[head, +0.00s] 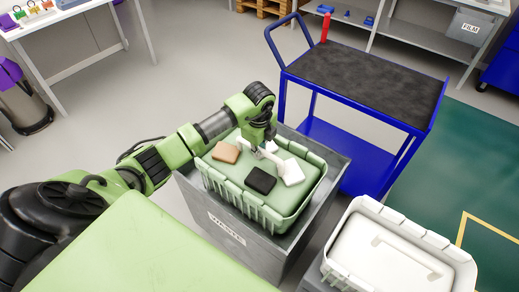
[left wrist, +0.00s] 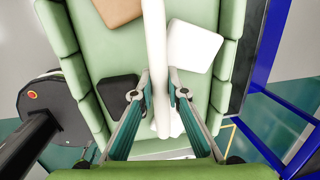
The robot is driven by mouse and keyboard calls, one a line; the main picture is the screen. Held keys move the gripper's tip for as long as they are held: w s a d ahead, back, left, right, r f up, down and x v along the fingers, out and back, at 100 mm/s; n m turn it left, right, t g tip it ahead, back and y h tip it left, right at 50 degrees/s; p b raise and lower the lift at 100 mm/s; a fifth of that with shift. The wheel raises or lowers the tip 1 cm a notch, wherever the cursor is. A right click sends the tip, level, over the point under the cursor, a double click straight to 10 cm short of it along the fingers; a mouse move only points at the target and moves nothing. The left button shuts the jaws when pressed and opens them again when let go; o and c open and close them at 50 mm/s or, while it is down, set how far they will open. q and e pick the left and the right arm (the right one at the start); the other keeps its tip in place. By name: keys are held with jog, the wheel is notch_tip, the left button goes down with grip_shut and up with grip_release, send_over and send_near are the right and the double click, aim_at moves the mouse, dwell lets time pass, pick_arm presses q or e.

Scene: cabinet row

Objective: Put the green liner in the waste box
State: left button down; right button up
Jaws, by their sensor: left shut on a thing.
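The green liner (head: 238,203) is within the opening of the grey waste box (head: 250,246), its ribbed rim standing above the box's edge. I cannot tell whether it rests on the bottom. A brown block (head: 225,153), a black block (head: 261,180) and white blocks (head: 292,172) lie in the liner. My left gripper (head: 262,150) is over the liner's middle. In the left wrist view its fingers (left wrist: 158,88) are shut on a pale bar (left wrist: 155,35), which looks like the liner's handle and crosses the liner. My right gripper is not in view.
A second box with a white liner (head: 398,256) stands at the lower right. A blue cart (head: 365,80) with a dark top stands close behind the waste box. A work table (head: 60,25) is at the upper left. Grey floor is clear behind my arm.

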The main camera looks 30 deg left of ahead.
pick_arm(q)
jog(key=c, duration=2)
grip_release()
jog(key=r, duration=0.4)
jog(key=s+r, duration=0.1)
jog(key=r, duration=0.3)
jog(key=d+r, duration=0.1)
jog(key=r, duration=0.3)
jog(key=shift+s, duration=0.4)
